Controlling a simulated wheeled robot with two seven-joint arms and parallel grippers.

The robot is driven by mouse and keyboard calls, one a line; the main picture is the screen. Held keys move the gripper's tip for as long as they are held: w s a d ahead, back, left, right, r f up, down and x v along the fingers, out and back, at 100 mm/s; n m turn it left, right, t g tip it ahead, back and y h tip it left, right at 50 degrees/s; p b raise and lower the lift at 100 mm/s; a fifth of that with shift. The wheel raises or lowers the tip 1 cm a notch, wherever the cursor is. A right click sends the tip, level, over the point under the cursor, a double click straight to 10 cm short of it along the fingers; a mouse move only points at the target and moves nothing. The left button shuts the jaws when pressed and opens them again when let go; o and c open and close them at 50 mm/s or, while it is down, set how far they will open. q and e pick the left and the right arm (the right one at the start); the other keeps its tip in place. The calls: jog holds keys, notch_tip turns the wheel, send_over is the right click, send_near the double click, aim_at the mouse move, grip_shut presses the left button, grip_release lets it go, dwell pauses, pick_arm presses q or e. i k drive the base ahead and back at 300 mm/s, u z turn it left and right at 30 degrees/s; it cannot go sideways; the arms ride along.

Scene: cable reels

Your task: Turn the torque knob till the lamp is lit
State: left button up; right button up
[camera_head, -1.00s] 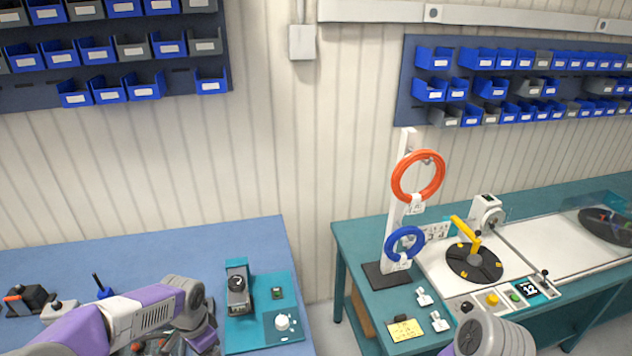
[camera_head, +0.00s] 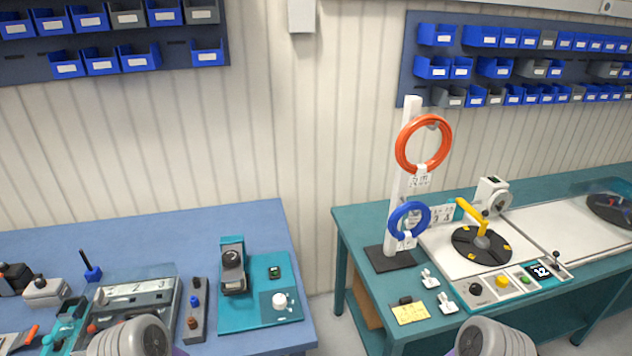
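A teal board (camera_head: 256,316) lies at the right end of the blue bench. On it, at the front right, is a white round knob (camera_head: 280,300) with marks around it, on a darker teal patch. Behind the knob is a small dark square part (camera_head: 274,271) with a green spot; I cannot tell whether it is the lamp or whether it is lit. A grey upright device (camera_head: 232,264) with a dark round face stands at the board's left. Only grey rounded links of my two arms show at the bottom edge; both grippers are out of view. Nothing touches the knob.
Left of the board are a dark narrow block with coloured buttons (camera_head: 195,310) and a grey numbered fixture (camera_head: 137,297). A gap separates the blue bench from the green bench (camera_head: 352,225), which bears a stand with orange (camera_head: 424,144) and blue (camera_head: 408,220) cable coils.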

aim_at(230, 259)
jog(key=k, duration=0.5)
jog(key=u, duration=1.25)
jog(key=i, duration=1.05)
jog(key=z, duration=1)
